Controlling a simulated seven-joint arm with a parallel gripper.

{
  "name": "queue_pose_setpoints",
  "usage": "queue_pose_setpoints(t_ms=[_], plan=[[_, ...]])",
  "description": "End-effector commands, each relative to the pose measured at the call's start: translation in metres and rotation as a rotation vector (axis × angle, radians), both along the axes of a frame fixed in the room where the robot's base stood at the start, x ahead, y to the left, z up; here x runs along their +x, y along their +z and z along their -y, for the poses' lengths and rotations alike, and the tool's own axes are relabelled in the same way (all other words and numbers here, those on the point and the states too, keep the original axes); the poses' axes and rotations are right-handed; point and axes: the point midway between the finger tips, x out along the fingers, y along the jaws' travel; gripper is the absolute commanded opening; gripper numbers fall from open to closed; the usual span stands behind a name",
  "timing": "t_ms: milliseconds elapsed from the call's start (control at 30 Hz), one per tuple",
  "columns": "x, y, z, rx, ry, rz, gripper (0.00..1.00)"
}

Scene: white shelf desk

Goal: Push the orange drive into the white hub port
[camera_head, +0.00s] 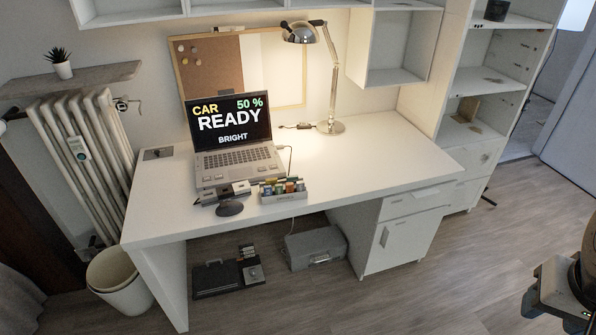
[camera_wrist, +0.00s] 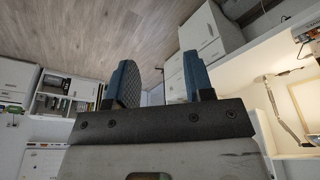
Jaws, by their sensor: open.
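A small tray (camera_head: 284,198) on the desk, right of the laptop's front corner, holds several small coloured items. I cannot tell which of them is the orange drive. A row of small white and dark blocks (camera_head: 226,192) lies along the laptop's front edge. I cannot make out a port, or which block is the white hub. My gripper (camera_wrist: 158,78) is open in the wrist view, with two blue pads apart and nothing between them. It points at the room, far from the tray. Part of my arm shows at the lower right of the head view.
The laptop (camera_head: 235,160) stands open, its screen reading "CAR 50 % READY BRIGHT". A dark mouse (camera_head: 229,209) lies in front. A lamp (camera_head: 331,126) stands at the back. The desk's right side (camera_head: 380,165) is clear. A bin (camera_head: 120,283) and a grey case (camera_head: 316,247) are on the floor.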

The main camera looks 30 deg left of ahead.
Motion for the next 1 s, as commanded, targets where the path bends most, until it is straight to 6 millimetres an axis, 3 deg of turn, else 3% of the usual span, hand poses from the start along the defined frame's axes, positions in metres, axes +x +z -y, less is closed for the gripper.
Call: queue_pose_setpoints(t_ms=[167, 367, 667, 1000], plan=[[0.006, 0.002, -0.002, -0.003, 0.02, -0.002, 0.48], [0.031, 0.009, -0.012, -0.015, 0.104, -0.012, 0.48], [0.096, 0.022, -0.043, -0.048, 0.331, -0.036, 0.48], [0.173, 0.024, -0.095, -0.086, 0.606, -0.06, 0.48]])
